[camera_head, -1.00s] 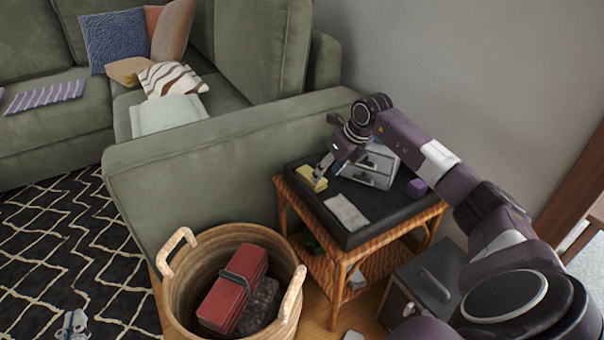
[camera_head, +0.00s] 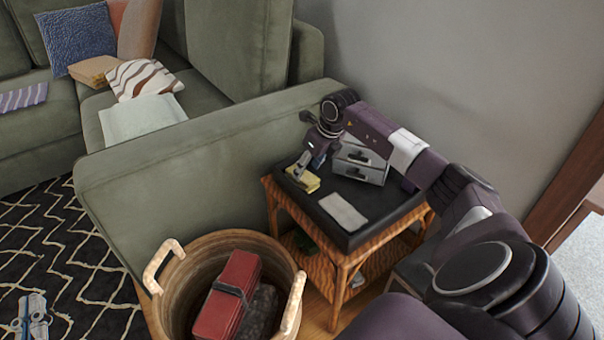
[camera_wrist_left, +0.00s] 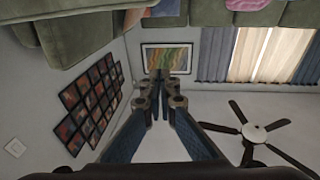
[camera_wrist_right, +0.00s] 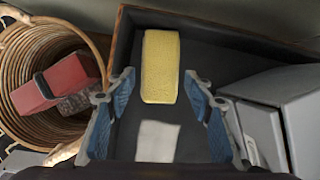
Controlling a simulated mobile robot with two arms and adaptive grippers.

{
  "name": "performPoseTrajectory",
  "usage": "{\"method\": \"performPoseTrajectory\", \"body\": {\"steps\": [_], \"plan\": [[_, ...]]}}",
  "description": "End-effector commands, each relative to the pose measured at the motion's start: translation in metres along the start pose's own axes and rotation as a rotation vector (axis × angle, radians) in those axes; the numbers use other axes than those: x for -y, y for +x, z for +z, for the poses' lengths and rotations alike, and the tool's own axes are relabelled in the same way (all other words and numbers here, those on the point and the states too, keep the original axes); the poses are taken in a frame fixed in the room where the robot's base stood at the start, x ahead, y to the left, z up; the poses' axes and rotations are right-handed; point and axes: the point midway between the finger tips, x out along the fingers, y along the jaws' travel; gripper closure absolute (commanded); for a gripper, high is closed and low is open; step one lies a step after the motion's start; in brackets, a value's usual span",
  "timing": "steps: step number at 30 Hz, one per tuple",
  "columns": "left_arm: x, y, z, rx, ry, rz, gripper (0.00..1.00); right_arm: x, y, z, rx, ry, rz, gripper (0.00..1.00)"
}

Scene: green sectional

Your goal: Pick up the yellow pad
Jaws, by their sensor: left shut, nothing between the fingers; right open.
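The yellow pad (camera_head: 305,181) lies at the left side of a black tray-topped side table (camera_head: 372,226). My right gripper (camera_head: 300,168) is over the pad and partly hides it in the head view. In the right wrist view the pad (camera_wrist_right: 160,60) lies lengthwise, with its near part between the open fingers (camera_wrist_right: 159,88). Gaps show on both sides, and I cannot tell whether the fingertips are level with it. My left gripper (camera_head: 34,316) is shut and empty, low at the left over the rug; its fingers (camera_wrist_left: 160,88) show in the left wrist view.
A grey drawer box (camera_head: 360,160) stands on the tray close to my right gripper. A pale flat sheet (camera_head: 343,211) lies on the tray. A wicker basket (camera_head: 190,262) with a red case (camera_head: 226,295) stands in front. The green sofa arm (camera_head: 200,150) borders the table.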

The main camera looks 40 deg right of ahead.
Motion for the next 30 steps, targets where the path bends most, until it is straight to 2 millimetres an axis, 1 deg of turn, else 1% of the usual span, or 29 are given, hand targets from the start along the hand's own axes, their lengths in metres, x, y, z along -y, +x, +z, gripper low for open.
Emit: {"method": "performPoseTrajectory", "body": {"steps": [1, 9, 12, 15, 19, 26, 30], "plan": [[-0.001, 0.000, -0.006, -0.037, -0.001, 0.002, 1.00, -0.001, 0.006, 0.000, 0.001, 0.001, 0.003, 0.52], [-0.007, -0.005, -0.056, -0.272, -0.009, 0.015, 1.00, 0.000, 0.029, 0.001, 0.000, 0.001, 0.002, 0.52], [-0.009, -0.010, -0.072, -0.348, -0.011, 0.019, 1.00, 0.000, 0.037, 0.001, 0.000, 0.002, 0.002, 0.52], [-0.010, -0.014, -0.084, -0.402, -0.014, 0.021, 1.00, 0.000, 0.043, 0.002, 0.000, 0.001, 0.002, 0.52], [-0.011, -0.017, -0.091, -0.436, -0.015, 0.022, 1.00, 0.001, 0.045, 0.002, 0.000, 0.000, 0.000, 0.52], [-0.011, -0.018, -0.093, -0.441, -0.015, 0.022, 1.00, 0.001, 0.045, 0.002, 0.000, 0.000, 0.000, 0.52], [-0.011, -0.017, -0.092, -0.440, -0.015, 0.022, 1.00, 0.000, 0.045, 0.002, 0.000, 0.000, 0.000, 0.67]]}}
